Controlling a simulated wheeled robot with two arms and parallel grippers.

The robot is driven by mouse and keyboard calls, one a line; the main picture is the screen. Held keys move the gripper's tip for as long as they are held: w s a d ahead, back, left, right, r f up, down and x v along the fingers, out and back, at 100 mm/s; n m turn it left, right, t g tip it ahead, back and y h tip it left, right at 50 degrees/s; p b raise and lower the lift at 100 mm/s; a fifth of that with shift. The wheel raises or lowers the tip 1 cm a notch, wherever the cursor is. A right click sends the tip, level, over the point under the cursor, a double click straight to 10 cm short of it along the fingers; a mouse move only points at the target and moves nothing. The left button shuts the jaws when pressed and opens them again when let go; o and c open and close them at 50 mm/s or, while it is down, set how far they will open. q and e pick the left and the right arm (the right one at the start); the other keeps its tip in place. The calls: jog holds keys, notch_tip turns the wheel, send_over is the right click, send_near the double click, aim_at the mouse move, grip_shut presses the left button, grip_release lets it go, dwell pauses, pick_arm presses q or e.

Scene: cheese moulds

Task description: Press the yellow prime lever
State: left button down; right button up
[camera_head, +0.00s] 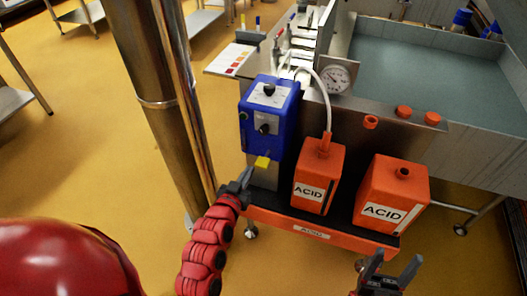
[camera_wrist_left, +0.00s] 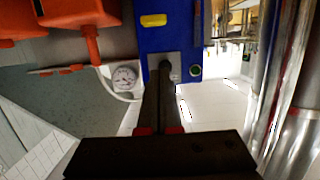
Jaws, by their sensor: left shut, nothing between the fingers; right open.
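The yellow prime lever (camera_head: 262,162) sticks out at the bottom front of the blue pump box (camera_head: 268,112). The lever also shows in the left wrist view (camera_wrist_left: 153,20), at the top on the blue box. My left gripper (camera_head: 247,174) is shut and empty, just left of and below the lever in the head view. A small gap seems to lie between them; contact cannot be told. In the left wrist view the shut fingers (camera_wrist_left: 165,78) point at the blue box and cover part of its grey panel. My right gripper (camera_head: 396,260) is open and empty at the bottom right.
Two orange acid canisters (camera_head: 319,176) (camera_head: 393,196) stand on the orange-edged shelf right of the pump. A white hose (camera_head: 322,91) runs to the nearer-left canister. A steel column (camera_head: 163,100) rises at the left. A gauge (camera_head: 335,78) and a vat (camera_head: 430,75) are behind.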

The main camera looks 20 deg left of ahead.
pick_arm(q)
jog(key=shift+s+d+r, duration=0.15)
jog(key=shift+s+r, duration=0.1)
jog(key=shift+r, duration=0.3)
jog(key=b, duration=0.3)
send_over(260, 162)
jog(key=f+v, duration=0.1)
jog(key=v, duration=0.1)
jog(key=f, duration=0.5)
jog(key=shift+w+d, duration=0.1)
jog(key=shift+d, duration=0.2)
jog(key=shift+f, duration=0.4)
